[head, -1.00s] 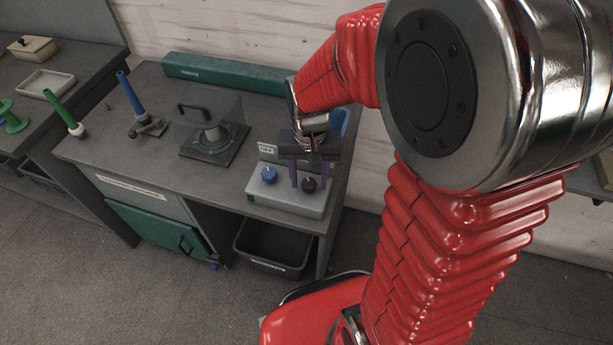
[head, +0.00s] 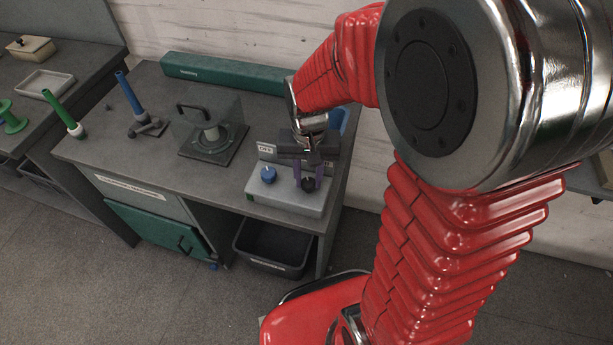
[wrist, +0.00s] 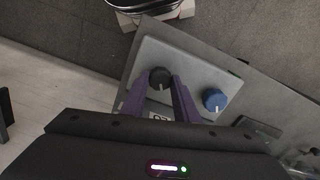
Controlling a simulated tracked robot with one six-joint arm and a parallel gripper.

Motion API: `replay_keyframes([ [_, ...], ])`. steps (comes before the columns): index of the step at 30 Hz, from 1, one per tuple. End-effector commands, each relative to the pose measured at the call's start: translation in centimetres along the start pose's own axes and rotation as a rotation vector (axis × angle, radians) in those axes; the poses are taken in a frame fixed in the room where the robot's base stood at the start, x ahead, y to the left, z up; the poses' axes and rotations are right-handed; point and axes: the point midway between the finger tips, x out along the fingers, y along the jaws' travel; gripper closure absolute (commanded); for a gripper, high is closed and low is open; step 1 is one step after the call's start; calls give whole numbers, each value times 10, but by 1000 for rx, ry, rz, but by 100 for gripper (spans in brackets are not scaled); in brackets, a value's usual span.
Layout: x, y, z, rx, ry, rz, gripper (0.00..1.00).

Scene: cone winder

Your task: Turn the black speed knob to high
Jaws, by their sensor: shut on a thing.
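The black speed knob (head: 308,184) sits on the right side of the grey control box (head: 262,190) at the bench's front right corner. My gripper (head: 308,180) reaches down from above with its purple fingers shut on the black knob. In the wrist view the black knob (wrist: 160,78) shows at the fingertips (wrist: 163,84), with part of its rim hidden by them. A pale mark shows on its top, but I cannot read the setting it points to.
A blue knob (head: 268,174) stands on the same box, left of the black one. A label plate (head: 265,149) rises behind the knobs. A clear-covered unit with a black handle (head: 207,130) stands farther left. A dark bin (head: 272,249) is below the bench.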

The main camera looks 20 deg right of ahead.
Motion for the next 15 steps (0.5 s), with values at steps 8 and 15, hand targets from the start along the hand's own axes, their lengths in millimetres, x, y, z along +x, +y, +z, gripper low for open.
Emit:
replay_keyframes([
  [8, -1, -2, -1, 73, 2, -6, 95],
  [15, -1, -2, -1, 222, 2, -7, 95],
])
